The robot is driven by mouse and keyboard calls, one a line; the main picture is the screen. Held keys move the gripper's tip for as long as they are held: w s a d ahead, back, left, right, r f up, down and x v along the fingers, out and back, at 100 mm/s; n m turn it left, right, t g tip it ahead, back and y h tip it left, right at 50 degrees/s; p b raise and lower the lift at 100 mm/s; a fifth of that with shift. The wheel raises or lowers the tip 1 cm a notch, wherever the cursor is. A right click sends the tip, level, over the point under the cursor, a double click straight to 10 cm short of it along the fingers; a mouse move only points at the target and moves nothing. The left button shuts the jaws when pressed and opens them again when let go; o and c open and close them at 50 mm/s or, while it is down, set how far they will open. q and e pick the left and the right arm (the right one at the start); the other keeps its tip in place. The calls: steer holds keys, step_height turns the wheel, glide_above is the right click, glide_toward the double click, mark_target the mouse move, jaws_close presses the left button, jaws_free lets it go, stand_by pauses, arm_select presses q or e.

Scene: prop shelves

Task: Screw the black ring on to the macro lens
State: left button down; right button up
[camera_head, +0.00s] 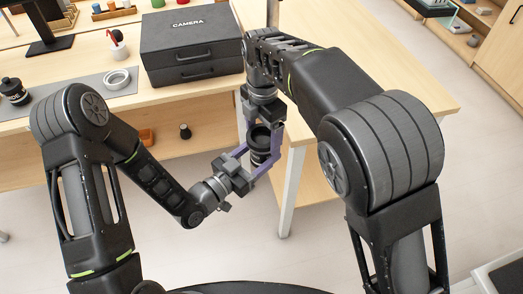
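A black cylindrical lens (261,151), which I take to be the macro lens, stands upright in the air in front of the table. My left gripper (257,158) reaches in from the left with its purple fingers shut on the sides of the lens. My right gripper (261,121) points down from above, its fingers on either side of the lens's top end. A dark round rim (260,131) there looks like the black ring. I cannot tell whether the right fingers press on it, or whether ring and lens are joined.
A black camera case (191,48) stands on the wooden table (335,45). A grey mat (65,98) holds a white ring (117,79) and another black lens-like item (14,92). Small items sit on the shelf below.

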steer(key=c, duration=1.2)
steer(key=shift+o, duration=0.2)
steer(key=m, duration=2.9)
steer(key=shift+a, duration=0.1)
steer(key=m, duration=0.6)
steer(key=shift+m, duration=0.4)
steer(key=o, duration=1.6)
steer(key=shift+f, duration=0.1)
steer(key=shift+c, duration=0.2)
